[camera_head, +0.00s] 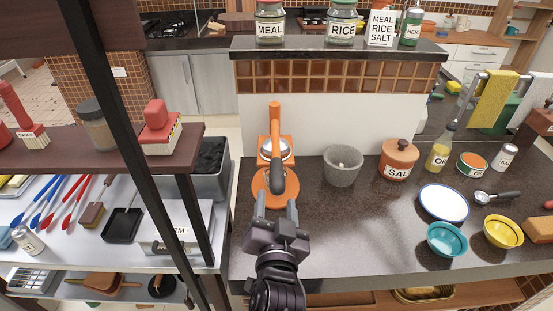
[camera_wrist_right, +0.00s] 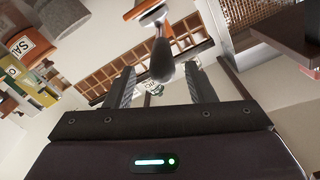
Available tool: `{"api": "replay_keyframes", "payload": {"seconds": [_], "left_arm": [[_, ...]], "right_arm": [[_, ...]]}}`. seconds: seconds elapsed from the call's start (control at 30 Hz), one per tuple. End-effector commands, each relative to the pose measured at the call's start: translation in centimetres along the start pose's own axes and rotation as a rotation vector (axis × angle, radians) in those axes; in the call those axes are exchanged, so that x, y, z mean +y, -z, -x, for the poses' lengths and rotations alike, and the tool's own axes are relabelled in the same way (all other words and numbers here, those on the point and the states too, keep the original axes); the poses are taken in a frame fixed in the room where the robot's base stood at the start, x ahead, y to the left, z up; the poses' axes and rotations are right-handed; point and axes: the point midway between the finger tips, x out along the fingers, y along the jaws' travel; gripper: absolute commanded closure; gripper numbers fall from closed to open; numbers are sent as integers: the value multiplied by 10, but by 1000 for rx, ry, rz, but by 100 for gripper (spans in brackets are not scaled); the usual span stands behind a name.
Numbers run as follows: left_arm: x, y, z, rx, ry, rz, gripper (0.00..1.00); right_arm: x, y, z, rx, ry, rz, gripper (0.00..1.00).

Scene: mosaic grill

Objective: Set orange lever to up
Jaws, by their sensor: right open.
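An orange press-like device (camera_head: 266,184) with a round base stands on the dark counter. Its orange upper part rises at the back, and its lever ends in a dark grip (camera_head: 278,178) that points toward me. My right gripper (camera_head: 276,204) is open just in front of the device, its fingers spread to either side of the grip's near end. In the right wrist view, the dark grip (camera_wrist_right: 162,62) shows between the fingertips of the right gripper (camera_wrist_right: 161,85), with gaps on both sides. I cannot tell how far it reaches between them. My left gripper is not in view.
A grey mortar (camera_head: 343,165) and an orange salt jar (camera_head: 398,159) stand right of the device. A white plate (camera_head: 443,202) and a teal bowl (camera_head: 447,239) lie further right. A dark shelf post (camera_head: 110,100) crosses the left. The counter's front middle is clear.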

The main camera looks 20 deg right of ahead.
Motion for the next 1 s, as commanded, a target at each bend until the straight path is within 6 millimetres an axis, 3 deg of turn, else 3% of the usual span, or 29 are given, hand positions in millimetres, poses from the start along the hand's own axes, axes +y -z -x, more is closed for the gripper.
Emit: {"api": "replay_keyframes", "payload": {"seconds": [0.17, 0.5, 0.7, 0.87, 1.0], "left_arm": [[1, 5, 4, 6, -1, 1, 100], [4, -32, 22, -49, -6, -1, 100], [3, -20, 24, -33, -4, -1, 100], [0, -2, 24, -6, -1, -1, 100], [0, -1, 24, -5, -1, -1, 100]], "right_arm": [[-1, 5, -8, 6, -2, -8, 50], [-1, 6, -60, 5, 0, -5, 50], [0, 4, -76, 3, -1, -9, 50], [0, 3, -77, 2, -1, -9, 50], [0, 3, -77, 2, -1, -9, 54]]}}
